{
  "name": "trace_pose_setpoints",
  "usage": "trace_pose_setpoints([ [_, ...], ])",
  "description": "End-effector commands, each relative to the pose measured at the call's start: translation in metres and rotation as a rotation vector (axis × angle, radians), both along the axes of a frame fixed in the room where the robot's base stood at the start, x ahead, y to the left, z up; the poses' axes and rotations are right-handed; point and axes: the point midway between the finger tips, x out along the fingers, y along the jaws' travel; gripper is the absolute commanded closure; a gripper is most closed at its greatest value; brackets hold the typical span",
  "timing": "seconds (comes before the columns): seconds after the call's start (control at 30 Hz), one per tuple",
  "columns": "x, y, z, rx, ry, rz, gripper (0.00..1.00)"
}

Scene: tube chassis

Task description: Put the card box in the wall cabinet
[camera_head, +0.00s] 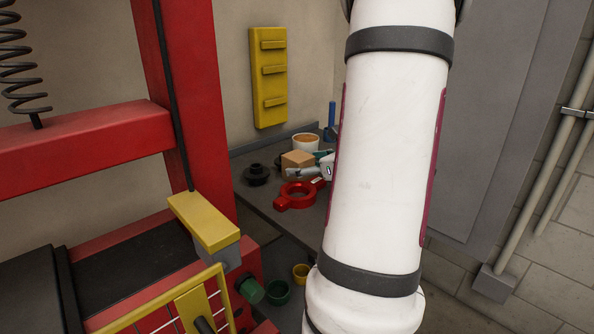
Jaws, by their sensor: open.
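The card box (297,159) is a small tan block on the dark grey bench at centre, partly hidden by my gripper. My gripper (308,164) is open at the box's right side, with one finger along its near side. I cannot tell whether the fingers touch it. My white arm hides the gripper's base and much of the bench. A large grey cabinet-like body (497,90) is on the wall at right, behind my arm. I take it for the wall cabinet; its opening and inside are not visible.
On the bench (253,196), a red ring-shaped part (295,201), a black round part (257,174) and a white round container (306,142) surround the box. A red frame (190,80) fills the left. Pipes (545,180) run down the right wall.

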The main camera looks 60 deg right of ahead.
Motion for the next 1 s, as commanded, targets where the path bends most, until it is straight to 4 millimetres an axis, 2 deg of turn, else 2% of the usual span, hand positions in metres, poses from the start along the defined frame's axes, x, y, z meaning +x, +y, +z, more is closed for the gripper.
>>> trace_pose_setpoints([
  [0.17,0.013,-0.004,-0.010,0.002,0.001,0.001,0.27],
  [0.4,0.041,-0.011,-0.024,0.001,0.000,0.003,0.27],
  [0.63,0.044,-0.012,-0.024,0.000,0.000,0.000,0.27],
  [0.67,0.044,-0.012,-0.024,0.000,0.000,0.000,0.29],
  [0.9,0.044,-0.012,-0.024,0.000,0.000,0.000,0.83],
  [1.0,0.044,-0.012,-0.023,0.000,-0.001,0.000,0.95],
])
